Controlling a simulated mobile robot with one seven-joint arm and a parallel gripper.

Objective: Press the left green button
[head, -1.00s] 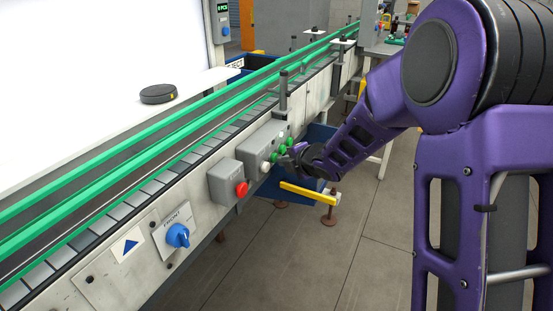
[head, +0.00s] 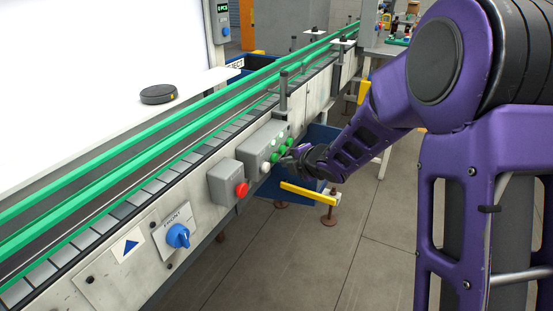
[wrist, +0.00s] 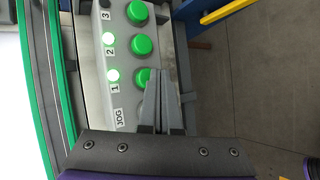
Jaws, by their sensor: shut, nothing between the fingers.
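A grey control box (head: 255,147) on the side of the conveyor carries a row of green buttons. The left green button (head: 275,158) is the nearest of them in the head view. In the wrist view it is the green button by label 1 (wrist: 140,77), partly hidden by my fingers. The middle green button (wrist: 142,45) and the far green button (wrist: 137,13) are uncovered. My gripper (wrist: 156,72) is shut and empty, its fingertips over the right part of the left button. Whether they touch it cannot be told. In the head view my gripper (head: 289,161) is beside the box.
Lamps by labels 1 (wrist: 112,76) and 2 (wrist: 109,39) glow. A white knob (head: 265,168) and a red button (head: 241,189) on its own grey box are nearer. A blue bin (head: 318,138) and a yellow bar (head: 308,194) lie close to my gripper.

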